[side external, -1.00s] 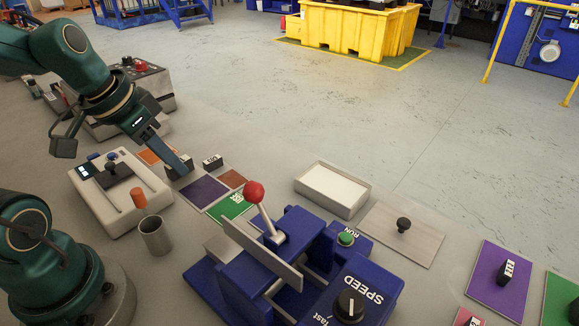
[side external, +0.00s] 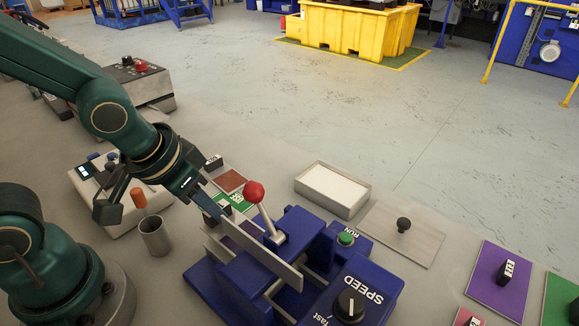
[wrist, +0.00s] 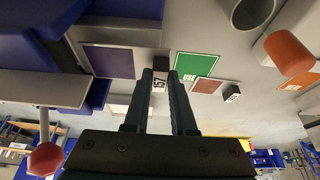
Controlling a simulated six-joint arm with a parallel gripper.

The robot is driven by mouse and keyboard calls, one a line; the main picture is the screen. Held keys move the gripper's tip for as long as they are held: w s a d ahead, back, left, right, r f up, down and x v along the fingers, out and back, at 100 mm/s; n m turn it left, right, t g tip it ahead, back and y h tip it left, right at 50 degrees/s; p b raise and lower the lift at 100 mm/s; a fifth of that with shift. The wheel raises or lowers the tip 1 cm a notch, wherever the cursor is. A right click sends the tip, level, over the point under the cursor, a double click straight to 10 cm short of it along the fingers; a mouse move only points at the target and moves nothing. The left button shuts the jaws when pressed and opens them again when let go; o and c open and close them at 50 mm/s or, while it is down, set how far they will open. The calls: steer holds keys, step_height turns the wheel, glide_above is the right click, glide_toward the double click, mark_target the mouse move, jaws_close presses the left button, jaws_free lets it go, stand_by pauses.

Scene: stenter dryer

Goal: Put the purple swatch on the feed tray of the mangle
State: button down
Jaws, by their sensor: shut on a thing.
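The purple swatch (wrist: 108,61) is on a pale backing with a dark, number-marked block (wrist: 160,82) at one end. My gripper (wrist: 160,85) is shut on that block, seen between the fingertips in the wrist view. In the side view my gripper (side external: 212,212) is low beside the blue mangle (side external: 255,278), at its left end near the red-knobbed lever (side external: 254,192). The swatch lies over or just above the mangle's grey feed tray, which is mostly hidden. I cannot tell whether they touch.
A green swatch (wrist: 197,65) and a brown swatch (wrist: 206,87) lie on the table nearby. A metal cup (side external: 155,236) and an orange peg (side external: 138,197) stand left of the mangle. A white tray (side external: 332,188) is behind it. The upright plate (side external: 262,255) stands close to my gripper.

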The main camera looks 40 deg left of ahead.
steer(key=shift+d+f, duration=0.9)
steer(key=shift+d, duration=0.15)
steer(key=shift+f, duration=0.15)
steer(key=c, duration=0.7)
jaws_free()
steer(key=shift+c, duration=0.2)
